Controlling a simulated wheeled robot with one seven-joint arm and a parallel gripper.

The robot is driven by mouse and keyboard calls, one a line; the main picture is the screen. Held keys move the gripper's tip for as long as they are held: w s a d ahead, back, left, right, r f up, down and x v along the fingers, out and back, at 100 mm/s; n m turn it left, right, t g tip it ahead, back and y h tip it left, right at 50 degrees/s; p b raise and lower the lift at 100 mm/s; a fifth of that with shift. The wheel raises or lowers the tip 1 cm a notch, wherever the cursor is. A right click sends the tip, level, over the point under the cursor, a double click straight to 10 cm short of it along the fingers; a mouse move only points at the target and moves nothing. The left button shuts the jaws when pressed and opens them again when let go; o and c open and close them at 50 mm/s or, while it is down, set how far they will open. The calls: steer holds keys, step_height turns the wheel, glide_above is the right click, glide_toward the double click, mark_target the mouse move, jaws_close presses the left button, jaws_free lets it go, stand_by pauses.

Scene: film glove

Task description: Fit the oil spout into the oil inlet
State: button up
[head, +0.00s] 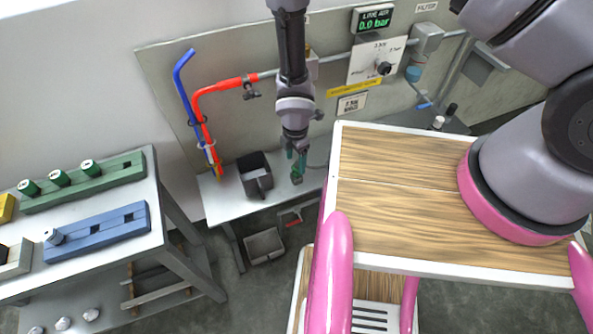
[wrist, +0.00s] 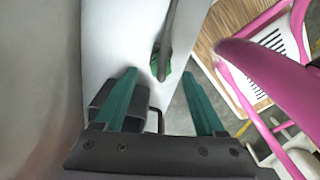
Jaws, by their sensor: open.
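My gripper (head: 296,156) hangs over the grey shelf, pointing down, with its two green fingers apart and nothing between them. In the wrist view the gripper (wrist: 160,68) is open too. A small piece with a green end (head: 297,175) lies on the shelf just below the fingertips. In the wrist view it shows as a dark grey bar with a green end (wrist: 167,50), beyond the fingertips; it may be the oil spout, but I cannot tell for sure. I cannot make out the oil inlet clearly in either view.
A dark square container (head: 255,180) with a handle stands left of my gripper on the shelf (head: 225,204). Red (head: 222,86) and blue (head: 183,82) pipes run on the wall panel behind. A pink-framed wooden-topped cart (head: 400,170) stands close on the right.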

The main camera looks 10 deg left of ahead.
mark_target(296, 167)
step_height(296, 167, down, 5)
steer(key=shift+r, duration=0.1)
jaws_close()
stand_by(0.3)
